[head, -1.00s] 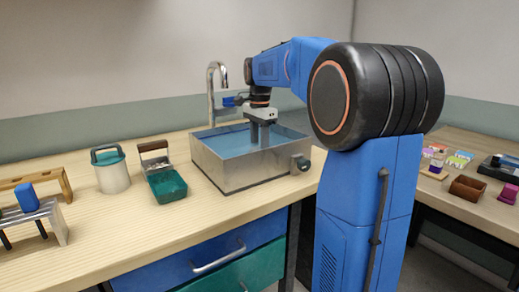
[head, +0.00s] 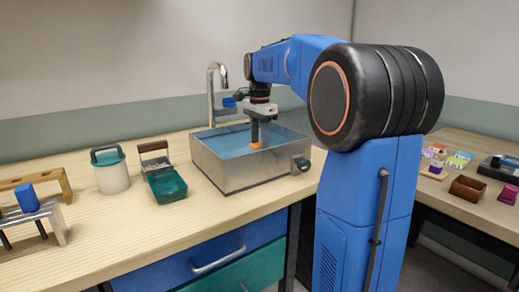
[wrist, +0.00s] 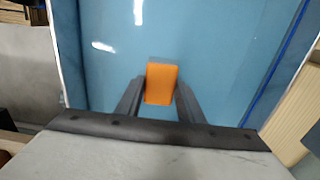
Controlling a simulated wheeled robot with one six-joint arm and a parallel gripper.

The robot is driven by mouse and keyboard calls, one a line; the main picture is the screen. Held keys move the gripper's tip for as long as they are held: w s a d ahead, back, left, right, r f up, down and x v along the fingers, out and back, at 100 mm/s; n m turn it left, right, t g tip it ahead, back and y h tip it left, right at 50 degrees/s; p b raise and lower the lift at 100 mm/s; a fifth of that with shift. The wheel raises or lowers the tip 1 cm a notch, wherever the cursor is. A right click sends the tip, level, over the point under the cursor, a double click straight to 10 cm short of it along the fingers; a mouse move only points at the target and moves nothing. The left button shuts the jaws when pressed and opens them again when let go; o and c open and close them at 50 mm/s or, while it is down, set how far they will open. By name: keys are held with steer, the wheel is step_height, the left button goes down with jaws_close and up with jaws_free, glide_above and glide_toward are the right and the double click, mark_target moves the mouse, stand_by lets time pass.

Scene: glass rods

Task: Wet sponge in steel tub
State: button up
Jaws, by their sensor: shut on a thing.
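The steel tub (head: 245,176) stands on the wooden counter and holds blue water (head: 222,147). My gripper (head: 259,143) points down over the tub. It is shut on an orange sponge (head: 255,146), which shows low between the fingers, inside the tub's rim. In the wrist view my gripper (wrist: 159,98) has a finger on each side of the sponge (wrist: 161,82), with the blue water behind it. I cannot tell whether the sponge's lower end touches the water.
A tap (head: 213,90) rises behind the tub, and a valve (head: 300,164) sits on the tub's right side. A green scoop (head: 166,186), a lidded canister (head: 111,173) and a rack (head: 38,218) stand to the left. The front counter (head: 120,235) is clear.

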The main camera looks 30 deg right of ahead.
steer(key=shift+r, duration=4.75)
steer(key=shift+r, duration=0.15)
steer(key=shift+r, duration=2.35)
